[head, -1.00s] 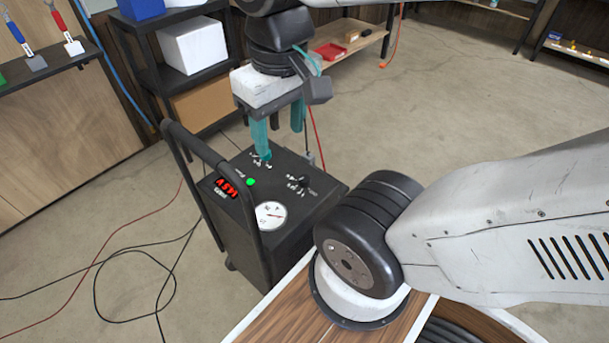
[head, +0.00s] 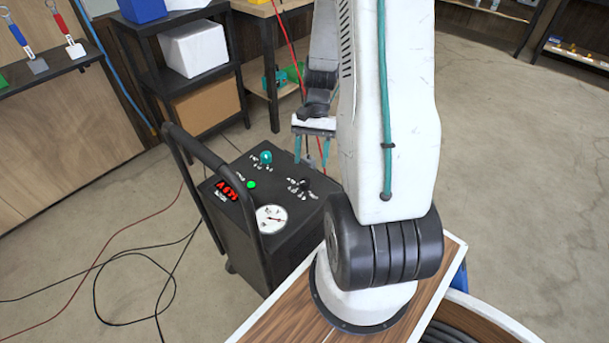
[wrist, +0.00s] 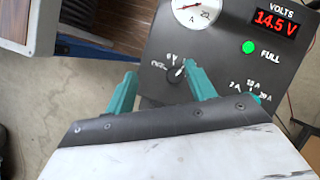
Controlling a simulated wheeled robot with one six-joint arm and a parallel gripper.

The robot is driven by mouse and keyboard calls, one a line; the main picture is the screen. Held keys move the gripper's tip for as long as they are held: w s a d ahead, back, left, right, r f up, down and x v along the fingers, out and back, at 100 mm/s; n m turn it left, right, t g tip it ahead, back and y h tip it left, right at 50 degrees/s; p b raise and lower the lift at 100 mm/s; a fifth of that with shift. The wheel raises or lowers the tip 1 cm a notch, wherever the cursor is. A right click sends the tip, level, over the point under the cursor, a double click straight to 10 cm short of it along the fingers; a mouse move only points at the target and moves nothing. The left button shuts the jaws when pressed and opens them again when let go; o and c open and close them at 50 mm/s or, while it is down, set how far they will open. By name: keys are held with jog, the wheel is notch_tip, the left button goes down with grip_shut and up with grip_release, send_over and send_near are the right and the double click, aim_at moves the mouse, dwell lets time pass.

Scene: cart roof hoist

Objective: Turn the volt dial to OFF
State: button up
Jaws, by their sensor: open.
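The volt dial (head: 304,185) is a small black knob on the dark sloping panel of the charger cart (head: 290,222), with white marks around it. In the wrist view the volt dial (wrist: 176,75) shows between my fingertips, nearer the right one; its pointer setting is too small to read surely. My gripper (head: 311,160) has teal fingers, open and empty. In the head view they hang above and behind the dial, apart from it. In the wrist view my gripper (wrist: 158,80) partly covers the panel's lower edge.
A teal knob (head: 265,157) with amp marks sits beside the dial. The panel has a red volts display (wrist: 276,22) reading 14.5, a green FULL light (wrist: 248,47) and a round gauge (head: 271,218). The cart handle (head: 197,148) rises at left. Cables (head: 110,258) lie on the floor.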

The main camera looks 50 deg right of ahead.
aim_at(305, 180)
jog(key=f, duration=0.3)
jog(key=w+f+m, duration=0.1)
jog(key=f, duration=0.3)
jog(key=w+f+m+t, duration=0.1)
jog(key=f, duration=0.2)
jog(key=shift+f+h, duration=0.15)
jog(key=shift+h, duration=0.15)
jog(key=c, duration=1)
